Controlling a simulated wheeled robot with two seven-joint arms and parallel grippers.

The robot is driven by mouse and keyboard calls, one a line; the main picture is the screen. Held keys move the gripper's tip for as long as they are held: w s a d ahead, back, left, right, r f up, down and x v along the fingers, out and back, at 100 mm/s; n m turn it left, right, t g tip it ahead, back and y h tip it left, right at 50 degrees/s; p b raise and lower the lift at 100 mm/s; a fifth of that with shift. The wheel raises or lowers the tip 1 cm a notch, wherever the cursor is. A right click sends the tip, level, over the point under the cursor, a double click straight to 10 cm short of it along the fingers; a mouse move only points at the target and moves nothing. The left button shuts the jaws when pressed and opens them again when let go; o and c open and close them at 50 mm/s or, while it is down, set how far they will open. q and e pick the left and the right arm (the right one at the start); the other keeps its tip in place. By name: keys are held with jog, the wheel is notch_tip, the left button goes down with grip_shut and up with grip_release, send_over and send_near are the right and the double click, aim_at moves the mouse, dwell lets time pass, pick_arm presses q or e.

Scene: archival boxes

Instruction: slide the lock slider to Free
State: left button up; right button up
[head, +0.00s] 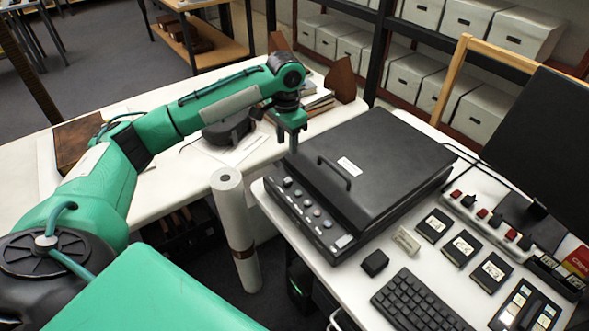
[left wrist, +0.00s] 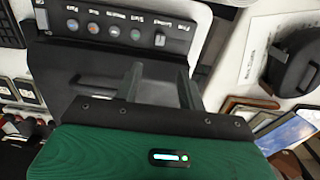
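The flat black scanner (head: 375,165) lies on the white desk, with a sloping row of controls along its near-left edge. My right gripper is not in view.
A lid handle (head: 335,173) stands up from the scanner. A paper roll (head: 235,225) stands in the gap between the desks. A black reel (head: 228,130) lies on the left table. A keyboard (head: 420,303) and a small black block (head: 375,262) lie before the scanner.

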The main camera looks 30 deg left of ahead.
aim_at(288, 180)
pick_arm(q)
notch_tip(288, 180, down, 14)
jog(key=shift+r+p, duration=0.2)
jog(key=shift+p, duration=0.1)
jog(key=shift+c, duration=0.4)
grip_shut()
